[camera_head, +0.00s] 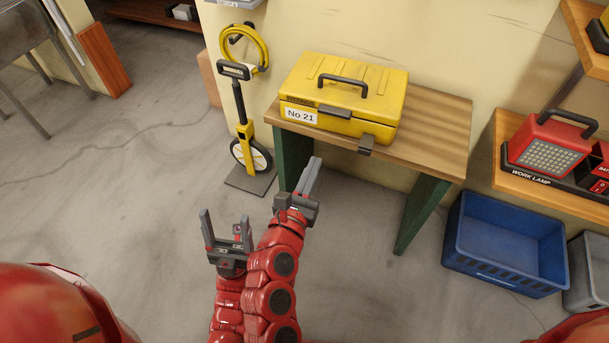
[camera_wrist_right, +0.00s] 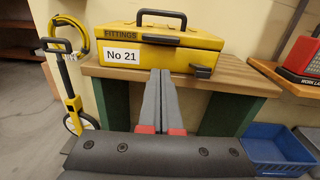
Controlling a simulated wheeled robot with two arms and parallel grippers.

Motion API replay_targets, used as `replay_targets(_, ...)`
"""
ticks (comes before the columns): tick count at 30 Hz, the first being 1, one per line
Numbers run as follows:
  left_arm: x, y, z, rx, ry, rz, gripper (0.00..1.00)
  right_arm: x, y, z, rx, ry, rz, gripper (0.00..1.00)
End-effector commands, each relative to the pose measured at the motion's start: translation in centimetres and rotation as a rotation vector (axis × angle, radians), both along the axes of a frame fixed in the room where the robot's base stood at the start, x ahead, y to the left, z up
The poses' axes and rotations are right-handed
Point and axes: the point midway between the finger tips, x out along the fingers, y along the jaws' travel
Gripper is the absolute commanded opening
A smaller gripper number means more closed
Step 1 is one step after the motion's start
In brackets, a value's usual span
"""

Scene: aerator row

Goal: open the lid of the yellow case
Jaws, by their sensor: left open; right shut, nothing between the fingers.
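The yellow case (camera_head: 344,80), marked "No 21", stands on a wooden-topped bench with its lid down. A dark carry handle (camera_head: 344,86) is on the lid. A dark bar (camera_head: 334,111) sits at the front lid seam, and a grey catch (camera_head: 366,145) juts out low at the front right; I cannot tell whether either is fastened. My right gripper (camera_head: 314,172) is shut and empty, in front of and below the case, apart from it. In the right wrist view its fingers (camera_wrist_right: 160,75) point at the case front (camera_wrist_right: 180,58). My left gripper (camera_head: 226,226) is open and empty, further left and lower.
The bench top (camera_head: 445,120) has free room right of the case. A yellow measuring wheel (camera_head: 245,135) stands left of the bench, below a yellow coiled hose (camera_head: 245,48). A blue crate (camera_head: 508,245) is on the floor at right, below a shelf with a red work lamp (camera_head: 548,148).

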Motion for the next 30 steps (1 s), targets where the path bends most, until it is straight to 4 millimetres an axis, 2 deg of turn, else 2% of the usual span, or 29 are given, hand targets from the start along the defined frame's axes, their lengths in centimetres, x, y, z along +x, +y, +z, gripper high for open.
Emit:
replay_targets(8, 0.1, 0.0, 0.6, -0.008, 0.004, 0.000, 0.70, 1.6, -0.3, 0.3, 0.014, -0.001, 0.002, 0.00)
replay_targets(28, 0.3, 0.0, 2.6, -0.021, 0.016, -0.003, 0.70, 8.8, -2.2, 0.2, 0.006, 0.000, 0.002, 0.00)
replay_targets(30, 0.3, 0.0, 2.3, -0.021, 0.016, -0.003, 0.70, 9.5, -2.4, -0.1, 0.010, 0.002, 0.001, 0.00)
